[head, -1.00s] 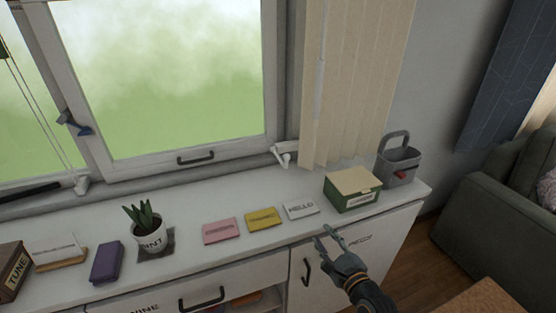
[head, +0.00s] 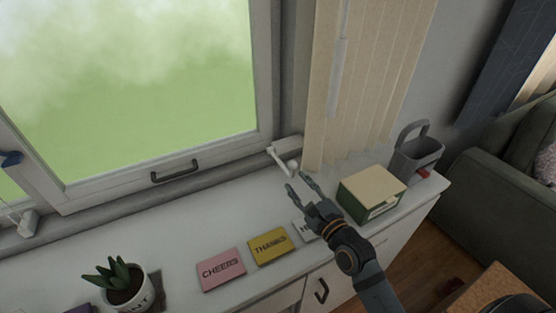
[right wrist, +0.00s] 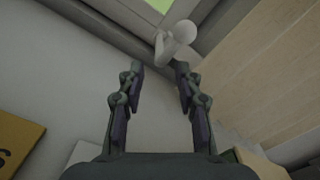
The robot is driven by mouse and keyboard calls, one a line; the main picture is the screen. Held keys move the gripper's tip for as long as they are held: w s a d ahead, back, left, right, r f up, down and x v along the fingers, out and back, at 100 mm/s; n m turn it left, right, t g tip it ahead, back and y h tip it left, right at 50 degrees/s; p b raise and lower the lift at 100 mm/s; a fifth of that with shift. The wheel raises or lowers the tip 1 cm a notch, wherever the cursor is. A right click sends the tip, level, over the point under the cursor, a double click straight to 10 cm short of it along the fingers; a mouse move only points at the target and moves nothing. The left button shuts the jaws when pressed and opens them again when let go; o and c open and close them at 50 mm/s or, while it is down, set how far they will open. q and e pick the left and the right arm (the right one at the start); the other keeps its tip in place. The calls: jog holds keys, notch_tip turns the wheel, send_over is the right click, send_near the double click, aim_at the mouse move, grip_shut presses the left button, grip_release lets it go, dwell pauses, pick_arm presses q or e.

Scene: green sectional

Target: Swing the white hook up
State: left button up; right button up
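The white hook (head: 281,157) is a small white lever with a round knob, at the lower right corner of the window frame, beside the blinds. It points down toward the sill. In the right wrist view the white hook (right wrist: 185,32) shows just beyond the fingertips, its knob near the right finger. My right gripper (head: 297,182) is open and empty, its fingertips just short of the knob and apart from it as far as I can tell. Its two fingers (right wrist: 159,70) are spread in the wrist view. My left gripper is not in view.
Beige vertical blinds (head: 365,80) hang right of the hook. A green box with a cream lid (head: 372,188) and a grey caddy (head: 418,155) stand right of my arm. Pink (head: 221,269) and yellow (head: 269,246) cards lie left. The sill near the window is clear.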

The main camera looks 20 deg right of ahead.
aim_at(281, 162)
jog(key=w, duration=0.2)
jog(key=w+a+b, duration=0.1)
jog(key=w, duration=0.2)
jog(key=shift+w, duration=0.15)
jog(key=w, duration=0.2)
jog(key=w+a, duration=0.1)
jog(key=w, duration=0.1)
jog(key=shift+w, duration=0.3)
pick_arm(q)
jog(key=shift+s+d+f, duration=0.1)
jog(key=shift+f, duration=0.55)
pick_arm(e)
grip_shut()
